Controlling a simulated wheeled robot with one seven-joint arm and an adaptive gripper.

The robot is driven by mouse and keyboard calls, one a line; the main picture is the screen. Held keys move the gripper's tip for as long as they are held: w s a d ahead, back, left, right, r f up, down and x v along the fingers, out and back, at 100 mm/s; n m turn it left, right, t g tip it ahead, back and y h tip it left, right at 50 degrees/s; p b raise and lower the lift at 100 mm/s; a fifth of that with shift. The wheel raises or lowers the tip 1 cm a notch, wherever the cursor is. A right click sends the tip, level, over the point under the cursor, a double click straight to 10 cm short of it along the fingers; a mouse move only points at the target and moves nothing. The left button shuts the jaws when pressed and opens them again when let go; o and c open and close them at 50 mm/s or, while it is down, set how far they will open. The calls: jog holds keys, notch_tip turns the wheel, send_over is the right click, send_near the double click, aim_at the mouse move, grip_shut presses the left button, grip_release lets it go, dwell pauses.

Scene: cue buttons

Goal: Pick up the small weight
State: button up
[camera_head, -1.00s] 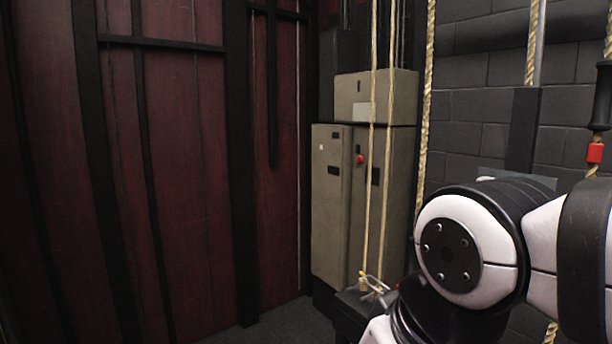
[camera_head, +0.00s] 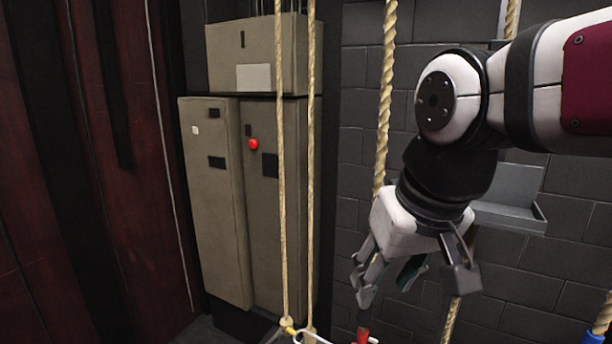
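My gripper (camera_head: 413,286) hangs below my wrist at the right of centre in the head view, pointing down. Its fingers are spread apart and it is open. A small dark teal piece (camera_head: 410,272) shows between the fingers; I cannot tell whether it is part of the gripper or something behind it. I cannot make out a small weight in this view. A red piece (camera_head: 363,336) is cut off at the bottom edge, below the gripper, and I cannot tell what it belongs to.
Two thin ropes (camera_head: 281,180) hang left of my gripper, ending at a yellow and metal fitting (camera_head: 292,329). A thick rope (camera_head: 386,100) runs behind the gripper. A beige cabinet (camera_head: 215,200) with a red button (camera_head: 253,144) stands left. A grey shelf (camera_head: 510,205) is on the brick wall.

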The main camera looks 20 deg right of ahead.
jog(key=w+d+r+m+h+p, duration=0.1)
jog(key=w+d+r+m, duration=0.25)
jog(key=w+d, duration=0.45)
jog(key=w+d+r+m+g+h+p, duration=0.1)
jog(key=w+d+r+m, duration=0.3)
jog(key=d, duration=0.8)
jog(key=w+d+r+m+h+p, duration=0.1)
jog(key=w+d+r+p, duration=0.1)
jog(key=w+d+r, duration=0.55)
jog(key=d+f, duration=0.1)
jog(key=f, duration=0.2)
jog(key=d+f, duration=0.1)
jog(key=f, duration=0.2)
jog(key=d+f, duration=0.2)
jog(key=f, duration=0.1)
jog(key=shift+s, duration=0.3)
jog(key=shift+a+p+x, duration=0.2)
jog(key=shift+p+x, duration=0.45)
jog(key=shift+x, duration=2.35)
jog(key=shift+f, duration=0.1)
grip_shut()
